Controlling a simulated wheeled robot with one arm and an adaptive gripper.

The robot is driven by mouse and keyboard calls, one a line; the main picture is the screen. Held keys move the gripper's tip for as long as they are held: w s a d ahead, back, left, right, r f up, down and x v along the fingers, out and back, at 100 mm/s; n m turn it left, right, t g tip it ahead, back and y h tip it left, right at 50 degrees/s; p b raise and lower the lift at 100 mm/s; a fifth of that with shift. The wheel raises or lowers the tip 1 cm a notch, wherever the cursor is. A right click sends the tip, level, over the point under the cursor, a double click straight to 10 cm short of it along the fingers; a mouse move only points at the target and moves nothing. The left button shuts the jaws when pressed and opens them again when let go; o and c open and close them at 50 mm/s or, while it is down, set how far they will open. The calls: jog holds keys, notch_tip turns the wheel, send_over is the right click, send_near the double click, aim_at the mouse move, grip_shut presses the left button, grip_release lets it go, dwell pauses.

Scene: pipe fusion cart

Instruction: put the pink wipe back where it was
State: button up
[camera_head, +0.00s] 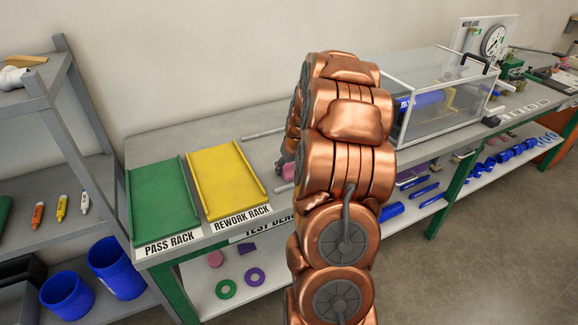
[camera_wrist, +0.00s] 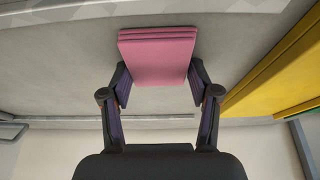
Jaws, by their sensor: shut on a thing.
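The pink wipe (camera_wrist: 158,52) is a folded, layered pad in the wrist view. My gripper (camera_wrist: 159,74) is shut on it, with one dark finger at each side. The wipe is over the grey bench top (camera_wrist: 60,70); I cannot tell whether it touches the surface. In the head view, a small part of the pink wipe (camera_head: 288,172) shows at the left edge of my copper arm, right of the yellow rack. My arm hides most of the gripper there.
The yellow rework rack (camera_head: 226,180) and green pass rack (camera_head: 160,202) lie left of my arm on the bench. A clear-walled tank (camera_head: 440,115) stands to the right. A shelf unit (camera_head: 45,165) stands at far left.

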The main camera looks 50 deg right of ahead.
jog(key=o, duration=1.3)
jog(key=shift+f, duration=0.1)
jog(key=shift+o, duration=0.2)
jog(key=b+v, duration=0.4)
jog(key=v, duration=0.8)
jog(key=s+a+n+g+y, duration=0.1)
jog(key=s+a, duration=0.3)
jog(key=a, duration=0.9)
jog(key=s+a+n+g+y, duration=0.15)
jog(key=s+a, duration=0.25)
jog(key=a, duration=0.9)
jog(key=s+a+f+g, duration=0.1)
jog(key=s+a+g, duration=0.1)
jog(key=s+a, duration=0.3)
jog(key=s+a+f+n+g+h, duration=0.1)
jog(key=s+a, duration=0.4)
jog(key=s, duration=0.8)
jog(key=shift+g, duration=0.35)
jog(key=shift+s+a+f, duration=0.1)
